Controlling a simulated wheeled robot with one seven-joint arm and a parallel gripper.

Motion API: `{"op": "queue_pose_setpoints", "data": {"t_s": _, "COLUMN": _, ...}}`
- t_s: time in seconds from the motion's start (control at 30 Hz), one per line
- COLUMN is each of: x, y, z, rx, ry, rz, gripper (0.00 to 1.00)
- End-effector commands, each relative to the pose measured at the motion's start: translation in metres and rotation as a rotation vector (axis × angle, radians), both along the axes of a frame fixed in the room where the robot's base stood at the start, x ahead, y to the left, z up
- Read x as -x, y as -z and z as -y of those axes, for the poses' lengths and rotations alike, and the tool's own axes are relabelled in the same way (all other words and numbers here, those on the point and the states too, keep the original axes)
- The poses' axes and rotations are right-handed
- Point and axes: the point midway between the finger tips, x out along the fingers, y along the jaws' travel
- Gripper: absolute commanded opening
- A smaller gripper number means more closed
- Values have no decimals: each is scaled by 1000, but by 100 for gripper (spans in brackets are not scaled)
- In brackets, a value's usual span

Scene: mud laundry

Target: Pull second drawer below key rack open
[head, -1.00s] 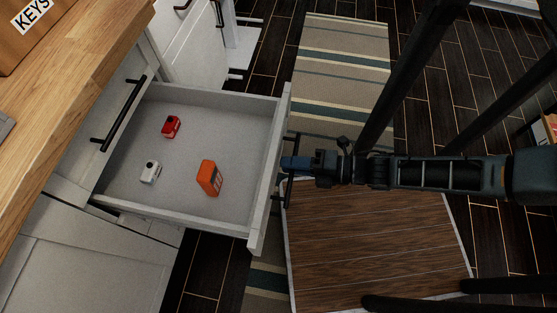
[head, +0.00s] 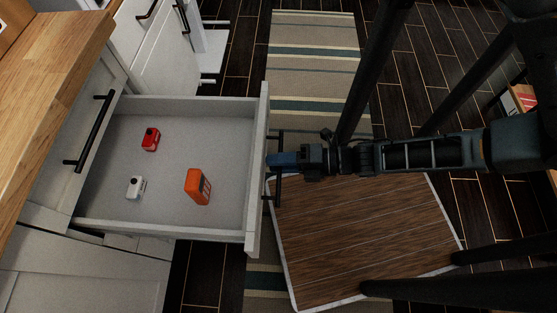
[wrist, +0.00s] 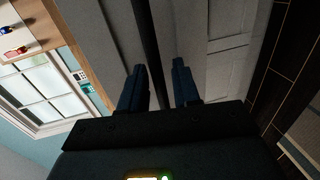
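The white drawer (head: 255,215) is pulled far out from the cabinet. A red item (head: 151,139), a white item (head: 135,187) and an orange item (head: 198,187) lie in it. Above it is a closed drawer front with a black bar handle (head: 95,130). My gripper (head: 275,160) is at the open drawer's front, at its black handle (head: 278,190).
A wooden countertop (head: 50,70) runs above the drawers. More white cabinets with black handles (head: 150,45) stand behind. A striped rug (head: 315,60) and a brown wood-patterned mat (head: 360,240) lie on the dark floor. A box (head: 520,98) is at the far right.

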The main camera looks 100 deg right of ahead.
Motion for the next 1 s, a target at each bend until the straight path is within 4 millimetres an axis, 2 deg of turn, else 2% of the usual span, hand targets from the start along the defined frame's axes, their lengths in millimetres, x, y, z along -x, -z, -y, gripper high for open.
{"op": "queue_pose_setpoints", "data": {"t_s": 0.17, "x": 12, "y": -1, "z": -3, "rx": -1, "ry": 1, "rz": -3, "gripper": 31}}
{"op": "queue_pose_setpoints", "data": {"t_s": 0.4, "x": 49, "y": -8, "z": -14, "rx": -2, "ry": 2, "rz": -4, "gripper": 31}}
{"op": "queue_pose_setpoints", "data": {"t_s": 0.6, "x": 69, "y": -13, "z": -20, "rx": 0, "ry": 1, "rz": -1, "gripper": 31}}
{"op": "queue_pose_setpoints", "data": {"t_s": 1.0, "x": 74, "y": -15, "z": -21, "rx": 0, "ry": 0, "rz": 0, "gripper": 31}}
